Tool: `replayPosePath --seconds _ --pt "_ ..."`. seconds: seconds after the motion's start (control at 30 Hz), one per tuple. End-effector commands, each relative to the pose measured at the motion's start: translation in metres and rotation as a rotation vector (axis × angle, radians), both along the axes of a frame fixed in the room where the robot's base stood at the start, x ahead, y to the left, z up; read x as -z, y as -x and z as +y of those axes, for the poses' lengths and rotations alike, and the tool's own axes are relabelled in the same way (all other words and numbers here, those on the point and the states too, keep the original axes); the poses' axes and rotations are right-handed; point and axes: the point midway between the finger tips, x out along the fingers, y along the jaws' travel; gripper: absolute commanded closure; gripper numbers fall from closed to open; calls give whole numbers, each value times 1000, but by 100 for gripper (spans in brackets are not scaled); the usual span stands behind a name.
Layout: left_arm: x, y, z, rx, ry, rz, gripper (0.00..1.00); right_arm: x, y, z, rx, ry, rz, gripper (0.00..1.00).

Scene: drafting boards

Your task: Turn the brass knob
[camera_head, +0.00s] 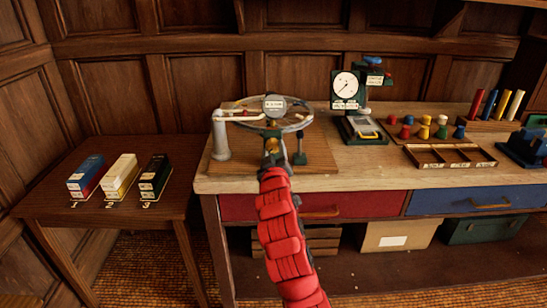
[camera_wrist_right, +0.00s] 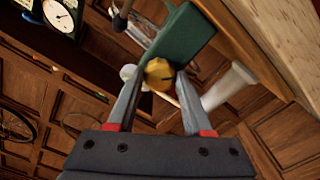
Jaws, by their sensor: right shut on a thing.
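The brass knob (camera_wrist_right: 159,75) shows in the right wrist view between the two fingers of my right gripper (camera_wrist_right: 158,88), close to a green block (camera_wrist_right: 178,42). My right gripper is shut on the knob. In the head view my red right arm reaches up to the front of the wheel device, where a bit of the brass knob (camera_head: 272,146) shows at the end of the gripper (camera_head: 272,156). The device has a large spoked wheel (camera_head: 292,124), a white post (camera_head: 219,140) and a round label plate (camera_head: 274,106). My left gripper is not in view.
A dial gauge (camera_head: 345,88) on a green stand is right of the wheel. Small coloured pegs (camera_head: 425,125) and a divided wooden tray (camera_head: 450,156) lie farther right. A low side table (camera_head: 130,208) at left holds three boxes. Bare bench top lies right of the wheel's board.

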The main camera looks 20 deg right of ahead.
Motion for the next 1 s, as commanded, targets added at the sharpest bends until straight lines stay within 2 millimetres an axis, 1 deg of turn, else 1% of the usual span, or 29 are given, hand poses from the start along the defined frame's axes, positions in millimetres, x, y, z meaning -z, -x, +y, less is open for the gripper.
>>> replayPosePath --seconds 0.03,0.13,0.6,0.63,0.77,0.8,1.0 --pt "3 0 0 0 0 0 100 3 0 0 -1 -13 -1 100" --pt "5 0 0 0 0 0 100 2 0 0 -1 -29 -5 100" --pt "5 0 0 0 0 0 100 1 0 0 0 -38 -6 100" --pt "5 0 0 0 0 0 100 1 0 0 0 -38 -6 44" --pt "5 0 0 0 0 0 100 1 0 0 0 -38 -7 21" --pt "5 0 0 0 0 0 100 1 0 0 1 -37 -8 19" --pt "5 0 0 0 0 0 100 1 0 0 0 -37 -8 19"
